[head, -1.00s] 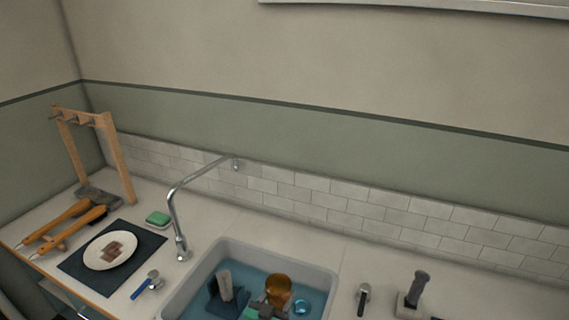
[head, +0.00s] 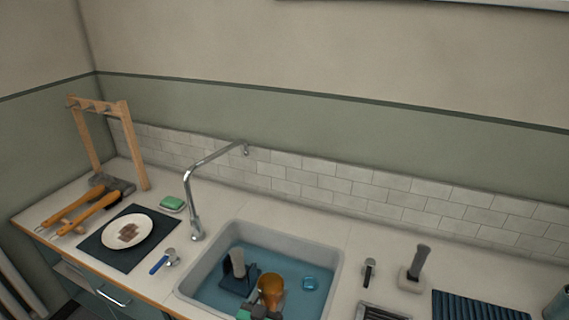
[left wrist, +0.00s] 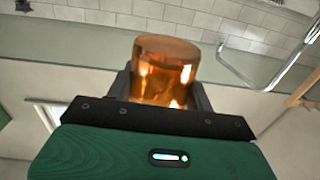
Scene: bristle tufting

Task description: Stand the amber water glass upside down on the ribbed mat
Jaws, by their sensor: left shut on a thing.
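The amber water glass (head: 270,287) is in my left gripper (head: 262,312), over the front part of the sink in the head view. The left wrist view shows the glass (left wrist: 165,70) between the two dark jaws (left wrist: 165,95), which are shut on it. Its far end sticks out past the jaws; I cannot tell for sure which end is the mouth. The dark blue ribbed mat (head: 480,306) lies on the counter at the lower right, cut by the frame edge and bare where it shows. My right gripper is not in view.
The sink (head: 213,258) holds bluish water, a dark block with a pale cylinder (head: 238,268), and a small blue round thing (head: 310,283). Between sink and mat stand a small tap-like fitting (head: 369,272) and a grey handled tool (head: 418,268). The faucet (head: 195,215) rises behind the sink's left.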

